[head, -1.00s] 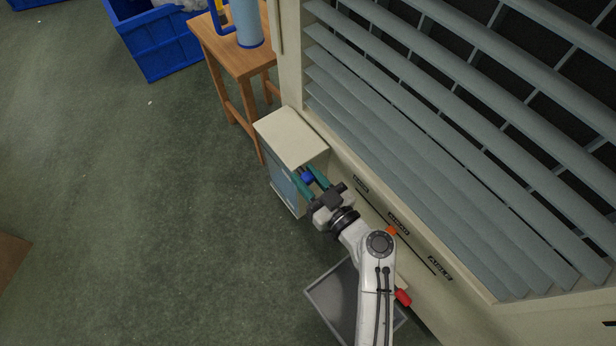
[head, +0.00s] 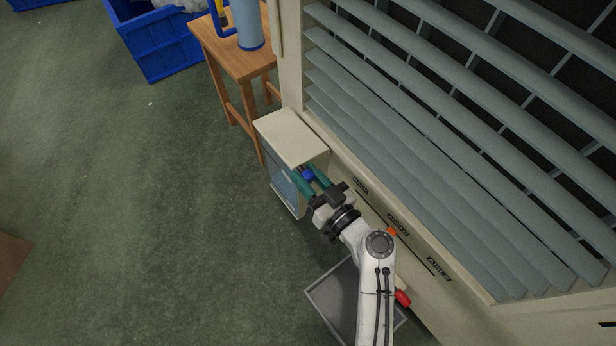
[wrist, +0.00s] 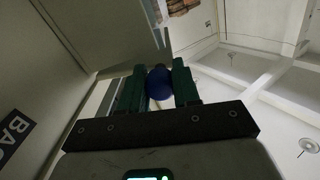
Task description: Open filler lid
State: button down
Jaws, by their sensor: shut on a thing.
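A small cream box (head: 292,138) with a pale blue front panel (head: 283,187) stands against the machine's side. A round blue knob or cap (head: 309,175) is at the box's right side; it also shows in the wrist view (wrist: 159,84). I take it as part of the filler lid, but no separate lid edge is clear. My gripper (head: 304,172), with green fingers, is shut on the blue knob. In the wrist view the fingers of my gripper (wrist: 159,76) stand either side of it. The fingers partly hide where the knob joins the box.
The louvred machine wall (head: 450,150) is close on the right. A wooden stool (head: 238,60) with a light blue cylinder (head: 247,22) stands behind the box. A grey tray (head: 332,297) lies below my arm.

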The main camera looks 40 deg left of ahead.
jog(key=r+m, duration=0.1)
jog(key=r+m+p, duration=0.1)
jog(key=shift+w+d+r+m, duration=0.1)
jog(key=shift+w+r+m, duration=0.2)
jog(key=shift+m, duration=0.1)
jog(key=shift+w+d+r+m+p, duration=0.1)
jog(key=shift+w+r+m+p, duration=0.45)
jog(key=shift+m, duration=0.7)
jog(key=shift+w+d+r+m+p, duration=0.1)
jog(key=shift+w+r+m+p, duration=0.3)
jog(key=shift+w+r+m, duration=0.55)
jog(key=shift+w+d+r+m+p, duration=0.15)
jog(key=shift+r+m+p, duration=0.3)
jog(key=shift+m, duration=1.05)
jog(key=shift+w, duration=0.1)
jog(key=c, duration=0.8)
grip_release()
jog(key=s+d+p, duration=0.2)
jog(key=d, duration=0.8)
jog(key=shift+d, duration=0.3)
